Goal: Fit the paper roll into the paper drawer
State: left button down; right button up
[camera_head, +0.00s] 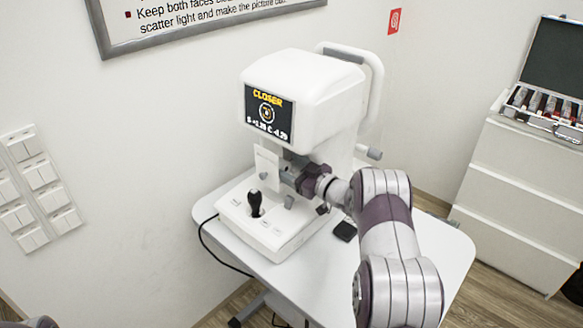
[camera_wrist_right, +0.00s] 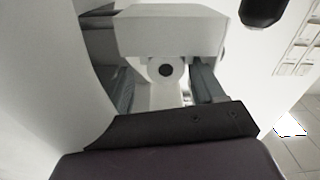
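The white eye-test machine (camera_head: 305,95) stands on a small table. A white upright plate (camera_head: 266,160), perhaps the paper drawer's front, is at its lower front beside my right gripper (camera_head: 285,177). In the right wrist view, the grey fingers of my right gripper (camera_wrist_right: 163,82) are spread apart. A white block (camera_wrist_right: 170,36) lies across their far ends. Between the fingers is a small white round end with a dark centre (camera_wrist_right: 166,70); I cannot tell whether it is the paper roll, nor whether the fingers touch it. My left gripper is out of view.
A black joystick (camera_head: 255,202) rises from the machine's base, close to my right gripper. The table top (camera_head: 305,285) is clear at the front. A black cable (camera_head: 208,243) hangs at its left. A white drawer cabinet (camera_head: 520,200) with an open case (camera_head: 549,129) stands at right.

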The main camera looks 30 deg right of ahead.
jog(key=shift+s+a+f, duration=0.1)
jog(key=shift+s+f, duration=0.05)
jog(key=shift+f, duration=0.2)
jog(key=shift+s+f, duration=0.1)
jog(key=shift+s, duration=0.15)
jog(key=v, duration=1.2)
jog(key=a+r+m+g+h+p, duration=0.4)
jog(key=a+m+g+h+p, duration=0.15)
jog(key=a+h, duration=0.2)
jog(key=s+a+g, duration=0.5)
jog(key=s+a, duration=0.1)
jog(key=s, duration=0.5)
jog(key=s+a+g+p, duration=0.1)
jog(key=s+a+g, duration=0.3)
jog(key=s, duration=0.8)
jog(key=a+m, duration=0.1)
jog(key=a, duration=0.1)
jog(key=shift+s+a+f+g, duration=0.25)
jog(key=shift+a+f+g, duration=0.1)
jog(key=shift+y, duration=0.25)
